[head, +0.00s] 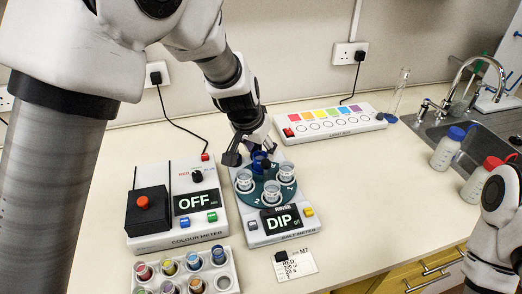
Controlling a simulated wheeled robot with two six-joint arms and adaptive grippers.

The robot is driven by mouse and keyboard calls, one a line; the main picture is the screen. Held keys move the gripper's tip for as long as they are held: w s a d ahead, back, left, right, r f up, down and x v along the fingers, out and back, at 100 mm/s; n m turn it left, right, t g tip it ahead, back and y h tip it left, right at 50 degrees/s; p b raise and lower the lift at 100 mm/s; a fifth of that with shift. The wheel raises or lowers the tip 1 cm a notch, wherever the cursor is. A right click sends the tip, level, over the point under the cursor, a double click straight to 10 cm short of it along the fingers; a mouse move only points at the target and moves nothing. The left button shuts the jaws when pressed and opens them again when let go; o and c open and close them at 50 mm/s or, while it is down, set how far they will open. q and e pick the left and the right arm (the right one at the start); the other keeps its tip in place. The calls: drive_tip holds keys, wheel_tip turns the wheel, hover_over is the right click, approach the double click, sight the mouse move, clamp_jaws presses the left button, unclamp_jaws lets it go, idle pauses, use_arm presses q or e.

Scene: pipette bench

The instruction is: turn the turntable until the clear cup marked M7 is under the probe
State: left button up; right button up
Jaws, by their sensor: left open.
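The round dark teal turntable (252,196) sits on the salt meter (282,234), whose display reads DIP. Three clear cups show on it: a left cup (244,181), a front cup (270,194) and a right cup (286,173). A blue cup or blue part (260,158) shows at the back, partly covered by my gripper. I cannot read M7 on any cup. I cannot make out the probe clearly; my gripper covers the back of the meter. My left gripper (248,158) is open, low over the turntable's back edge. My right gripper is out of view.
The colour meter (175,240), reading OFF, stands close on the left. A rack of coloured vials (232,264) and a card marked M7 (296,264) lie in front. The light box (330,122) is behind. Bottles (447,150) and a sink (465,130) are right. Bench right of the meter is clear.

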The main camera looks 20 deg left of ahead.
sight(264, 160)
use_arm(q)
drive_tip(key=shift+d+f, duration=0.3)
drive_tip(key=shift+f, duration=0.3)
drive_tip(key=shift+d+f, duration=0.3)
drive_tip(key=shift+f, duration=0.3)
drive_tip(key=w+f, duration=0.2)
drive_tip(key=f, duration=0.1)
drive_tip(key=shift+a, duration=0.35)
drive_tip(key=shift+w+a+f, duration=0.1)
drive_tip(key=shift+w+f, duration=0.1)
drive_tip(key=shift+f, duration=0.05)
drive_tip(key=shift+s+d+r, duration=0.2)
drive_tip(key=shift+s, duration=0.05)
drive_tip(key=shift+s+d+r, duration=0.1)
drive_tip(key=shift+s+r, duration=0.05)
drive_tip(key=c, duration=0.4)
clamp_jaws()
drive_tip(key=shift+s+p, duration=0.1)
drive_tip(key=shift+p, duration=0.4)
